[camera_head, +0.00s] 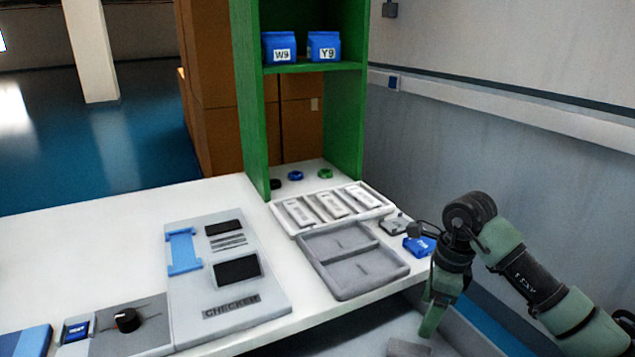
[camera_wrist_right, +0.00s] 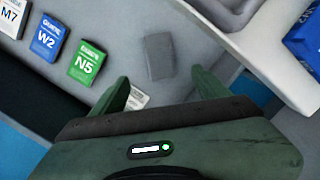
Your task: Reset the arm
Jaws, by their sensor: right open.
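My right arm comes in from the right in the head view, bent at a dark joint. Its green right gripper (camera_head: 432,318) points down past the table's front right corner. In the right wrist view the two green fingers of the right gripper (camera_wrist_right: 162,90) stand wide apart with nothing held between them. A small grey block (camera_wrist_right: 160,56) lies just beyond the fingertips on a grey surface, apart from them. It also shows low in the head view, below the gripper. My left gripper is in neither view.
The white table (camera_head: 80,245) holds a grey checker panel (camera_head: 190,305), a grey divided tray (camera_head: 345,285) and a white tray (camera_head: 280,217). A blue box (camera_head: 418,246) sits near the arm. A green shelf (camera_head: 345,120) stands behind. Green N5 (camera_wrist_right: 86,64) and blue W2 (camera_wrist_right: 47,39) boxes lie left.

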